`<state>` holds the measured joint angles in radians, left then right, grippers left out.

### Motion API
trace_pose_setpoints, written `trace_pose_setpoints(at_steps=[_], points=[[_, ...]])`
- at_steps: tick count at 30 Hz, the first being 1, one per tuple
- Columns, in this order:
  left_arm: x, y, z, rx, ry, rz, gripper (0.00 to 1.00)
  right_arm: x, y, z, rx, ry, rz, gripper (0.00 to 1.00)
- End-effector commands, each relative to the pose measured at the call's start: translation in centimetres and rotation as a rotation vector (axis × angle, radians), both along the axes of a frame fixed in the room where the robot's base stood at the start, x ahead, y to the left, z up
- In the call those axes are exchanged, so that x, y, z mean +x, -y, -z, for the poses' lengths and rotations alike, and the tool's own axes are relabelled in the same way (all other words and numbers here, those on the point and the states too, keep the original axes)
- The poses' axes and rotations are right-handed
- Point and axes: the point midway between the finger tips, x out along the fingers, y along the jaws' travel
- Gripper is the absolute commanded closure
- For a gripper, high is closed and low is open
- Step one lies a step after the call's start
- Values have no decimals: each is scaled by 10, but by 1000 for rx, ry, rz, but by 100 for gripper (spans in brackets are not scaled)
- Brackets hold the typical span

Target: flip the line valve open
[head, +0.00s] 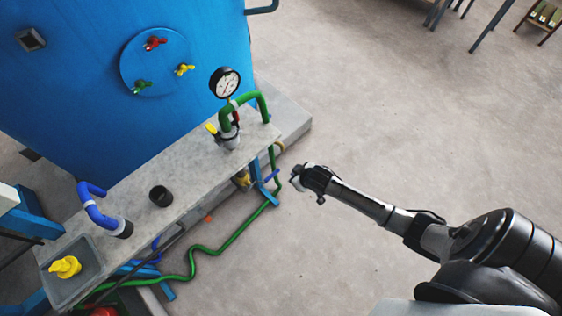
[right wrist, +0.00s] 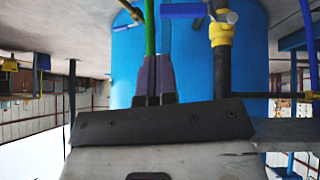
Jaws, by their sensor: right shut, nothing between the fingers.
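A valve with a blue lever (right wrist: 184,10) sits on a dark pipe with a yellow fitting (right wrist: 220,33) at the top right of the right wrist view. The lever lies crosswise to the pipe. In the head view the blue lever (head: 271,175) shows beside the bench's right end, near the brass-yellow fitting (head: 243,180). My right gripper (head: 298,177) is just right of the lever, apart from it. In the right wrist view its fingers (right wrist: 153,80) are shut and empty, below the lever's left end. My left gripper is out of view.
A grey bench (head: 190,165) stands before a blue tank (head: 90,80) carrying red, green and yellow valves. A green hose (head: 235,236) runs along the floor and up behind my fingers in the wrist view. A gauge (head: 225,82) stands on the bench.

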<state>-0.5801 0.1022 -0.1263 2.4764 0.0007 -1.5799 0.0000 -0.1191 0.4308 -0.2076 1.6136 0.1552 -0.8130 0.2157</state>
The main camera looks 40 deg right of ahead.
Motion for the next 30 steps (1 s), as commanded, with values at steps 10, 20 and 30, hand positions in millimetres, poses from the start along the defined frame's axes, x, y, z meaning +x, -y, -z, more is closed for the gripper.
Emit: trace_pose_setpoints(at_steps=[10,20,30], points=[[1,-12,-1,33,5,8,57,20,-11,-16,117,162,36,100],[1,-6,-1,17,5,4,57,19,-11,-17,123,161,45,100],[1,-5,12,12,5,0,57,38,-11,5,123,161,47,100]])
